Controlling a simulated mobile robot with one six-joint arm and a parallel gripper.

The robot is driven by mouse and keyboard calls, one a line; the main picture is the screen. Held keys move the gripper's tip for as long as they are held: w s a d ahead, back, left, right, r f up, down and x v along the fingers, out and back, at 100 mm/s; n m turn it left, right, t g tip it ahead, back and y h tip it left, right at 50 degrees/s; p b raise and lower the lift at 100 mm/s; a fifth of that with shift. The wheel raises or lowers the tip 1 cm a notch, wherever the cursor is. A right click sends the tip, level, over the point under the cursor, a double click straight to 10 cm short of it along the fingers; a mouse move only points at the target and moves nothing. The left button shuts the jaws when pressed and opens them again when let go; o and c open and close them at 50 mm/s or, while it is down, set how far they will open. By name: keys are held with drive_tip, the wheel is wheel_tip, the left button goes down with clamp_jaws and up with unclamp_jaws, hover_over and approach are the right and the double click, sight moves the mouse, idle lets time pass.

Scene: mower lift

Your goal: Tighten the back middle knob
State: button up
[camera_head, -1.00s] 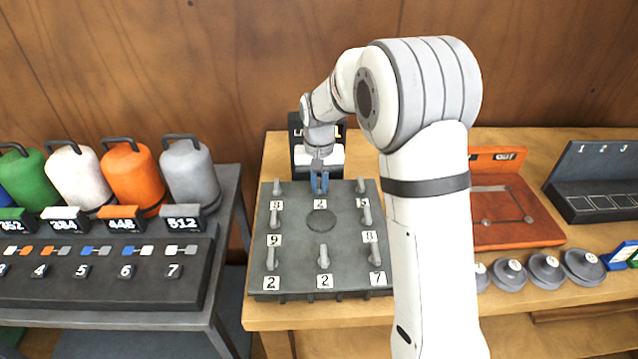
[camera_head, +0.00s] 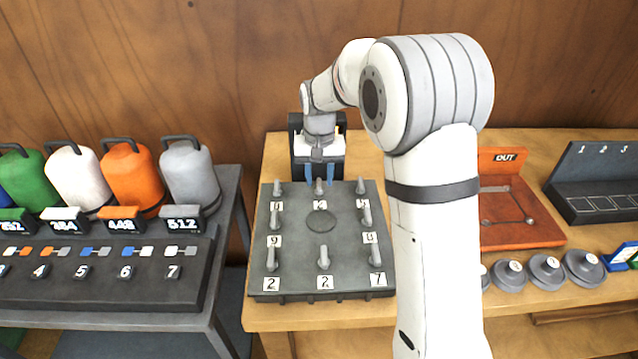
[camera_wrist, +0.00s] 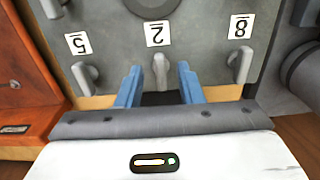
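The dark grey plate (camera_head: 345,255) lies on the wooden table and carries several grey knobs with number labels. The back middle knob (camera_head: 319,187) stands at the plate's far edge and also shows in the wrist view (camera_wrist: 160,72), beside a label reading 2 there. My gripper (camera_head: 319,180) is at the back edge of the plate, its two blue fingers spread apart. In the wrist view my gripper (camera_wrist: 160,85) has one finger on each side of the back middle knob, with clear gaps between fingers and knob. The neighbouring back knobs (camera_wrist: 85,76) (camera_wrist: 240,64) lie outside the fingers.
An orange tray (camera_head: 510,215) and grey round weights (camera_head: 547,270) lie to the right. A bench with coloured canisters (camera_head: 130,175) is to the left. My arm hides part of the table.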

sight(321, 190)
drive_tip(key=shift+r, duration=2.5)
drive_tip(key=shift+s+d+r, duration=0.25)
drive_tip(key=s+d+t, duration=0.1)
drive_tip(key=s+d, duration=0.3)
drive_tip(key=s, duration=0.5)
drive_tip(key=s+d+r+t, duration=0.1)
drive_tip(key=s+d, duration=0.2)
drive_tip(key=s, duration=0.6)
drive_tip(key=s+d+r, duration=0.1)
drive_tip(key=s+d, duration=0.3)
drive_tip(key=s, duration=0.5)
drive_tip(key=shift+d+t, duration=0.35)
drive_tip(key=shift+t, duration=0.05)
